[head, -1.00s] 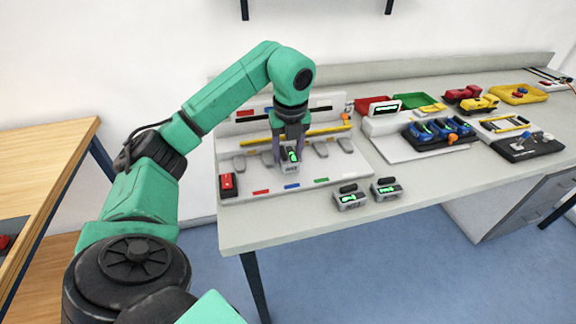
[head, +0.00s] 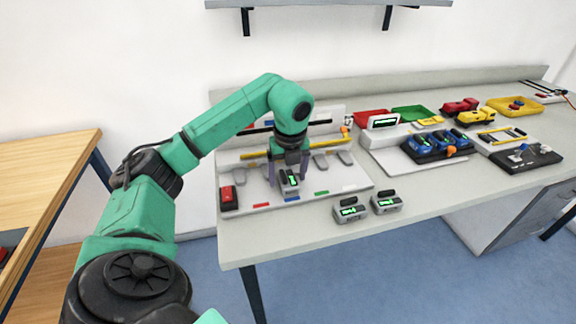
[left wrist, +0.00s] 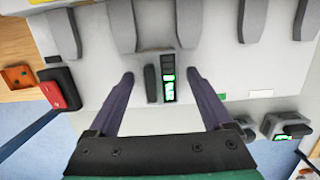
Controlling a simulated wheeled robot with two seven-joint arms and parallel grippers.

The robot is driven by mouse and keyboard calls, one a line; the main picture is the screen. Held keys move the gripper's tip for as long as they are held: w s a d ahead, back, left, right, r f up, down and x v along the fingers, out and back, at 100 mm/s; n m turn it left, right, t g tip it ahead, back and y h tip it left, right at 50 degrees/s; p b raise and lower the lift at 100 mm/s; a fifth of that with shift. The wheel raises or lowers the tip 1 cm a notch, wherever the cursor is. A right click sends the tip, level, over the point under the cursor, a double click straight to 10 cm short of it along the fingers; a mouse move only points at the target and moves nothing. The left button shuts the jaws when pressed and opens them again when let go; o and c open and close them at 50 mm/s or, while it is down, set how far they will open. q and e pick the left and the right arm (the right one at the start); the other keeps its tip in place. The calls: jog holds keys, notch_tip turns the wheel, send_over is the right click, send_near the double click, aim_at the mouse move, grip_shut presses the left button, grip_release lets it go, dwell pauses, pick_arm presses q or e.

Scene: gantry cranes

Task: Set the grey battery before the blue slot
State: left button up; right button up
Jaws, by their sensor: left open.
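The grey battery (head: 288,183), with a dark grip and a green display, stands on the light board (head: 241,197), just behind its blue mark (head: 292,199). In the left wrist view the battery (left wrist: 153,84) is between the fingers, with visible gaps on both sides. My left gripper (head: 288,184) is open around it, pointing down; its fingers (left wrist: 159,78) also show in the left wrist view. A row of grey slot pieces (head: 321,161) runs along the board behind the battery; the one behind the gripper is partly hidden. My right gripper is not in view.
Two similar batteries (head: 349,210) (head: 386,202) stand near the table's front edge, right of the board. A red-topped box (head: 228,198) is at the board's left end. A dark tray with blue items (head: 437,146) stands farther right. The table front between is clear.

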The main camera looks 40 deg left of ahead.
aim_at(289, 180)
pick_arm(q)
jog(key=r, duration=0.5)
jog(key=shift+s+d+r+p, duration=0.15)
jog(key=shift+d+r+p, duration=0.2)
jog(key=shift+r+p, duration=0.05)
notch_tip(289, 180, up, 6)
jog(key=p, duration=0.3)
jog(key=shift+s+d, duration=0.35)
jog(key=shift+d, duration=0.05)
